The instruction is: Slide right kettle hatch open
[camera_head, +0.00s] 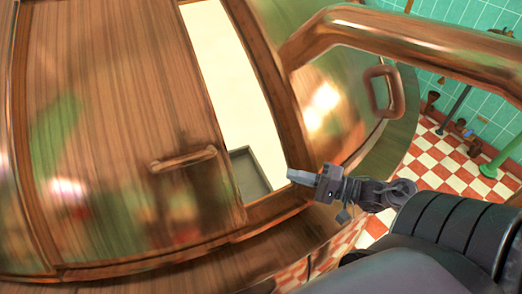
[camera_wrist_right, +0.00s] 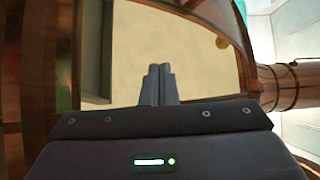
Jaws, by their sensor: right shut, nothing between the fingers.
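The copper kettle (camera_head: 330,100) fills most of the head view. Its hatch (camera_head: 110,110) is a wide, shiny copper panel with a bar handle (camera_head: 183,158) near its lower right. A tall gap between the hatch's right edge and the frame shows a pale cream interior (camera_head: 235,85), so the hatch stands partly open. My right gripper (camera_head: 290,175) is at the lower right edge of this gap, shut and empty, apart from the handle. In the right wrist view its closed fingers (camera_wrist_right: 158,72) point at the cream interior (camera_wrist_right: 185,55). My left gripper is not in view.
A thick copper rail (camera_head: 420,45) curves across the upper right. A second handle (camera_head: 383,92) is on the kettle's right side. A grey block-like shape (camera_head: 250,172) shows low inside the gap. Red and white checkered floor (camera_head: 440,165) and green tiled wall lie beyond at right.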

